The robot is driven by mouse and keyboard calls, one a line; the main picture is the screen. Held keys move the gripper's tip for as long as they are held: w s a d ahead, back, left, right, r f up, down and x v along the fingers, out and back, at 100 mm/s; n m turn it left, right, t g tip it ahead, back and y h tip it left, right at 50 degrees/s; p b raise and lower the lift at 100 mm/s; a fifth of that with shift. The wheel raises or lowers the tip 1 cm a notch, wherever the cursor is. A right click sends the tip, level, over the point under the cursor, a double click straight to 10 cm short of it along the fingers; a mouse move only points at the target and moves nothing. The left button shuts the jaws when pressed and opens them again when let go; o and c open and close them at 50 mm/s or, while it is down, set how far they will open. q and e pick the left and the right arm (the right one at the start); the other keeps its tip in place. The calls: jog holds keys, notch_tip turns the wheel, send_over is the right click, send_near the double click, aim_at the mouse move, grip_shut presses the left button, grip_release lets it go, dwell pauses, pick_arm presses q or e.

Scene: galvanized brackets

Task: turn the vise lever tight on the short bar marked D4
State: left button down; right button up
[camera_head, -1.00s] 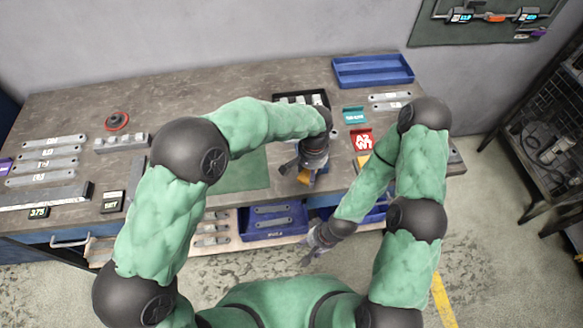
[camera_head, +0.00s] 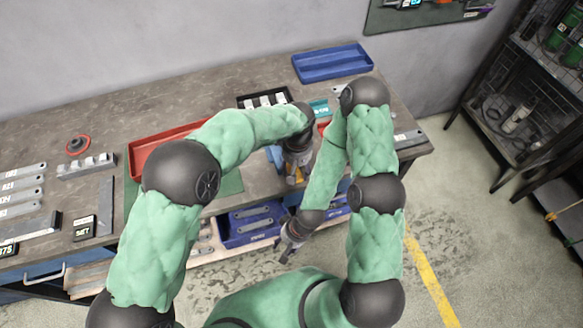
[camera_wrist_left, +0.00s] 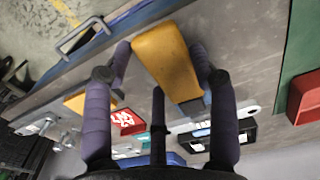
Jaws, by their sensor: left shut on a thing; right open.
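My left gripper (camera_head: 297,172) is over the front edge of the bench, shut on a yellow-orange handle-like piece (camera_wrist_left: 165,60). The piece lies between its fingers in the left wrist view and has a grey end. I cannot tell for sure that it is the vise lever. A small blue part (camera_head: 275,156) beside this gripper may belong to the vise; my arm hides most of that area. My right gripper (camera_head: 291,243) is open and empty, low in front of the bench. I can read no D4 mark on any bar.
A red tray (camera_head: 140,154) stands behind my left forearm. A blue tray (camera_head: 332,62) is at the back. Several labelled bars (camera_head: 22,184) lie at the left. A blue bin (camera_head: 235,236) with bars sits under the bench top. A shelf rack (camera_head: 505,150) stands at the right.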

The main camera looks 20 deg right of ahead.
aim_at(297, 170)
dwell(0.4)
pick_arm(q)
jog(key=shift+c, duration=1.7)
grip_release()
jog(key=shift+d, duration=0.1)
notch_tip(297, 170, up, 12)
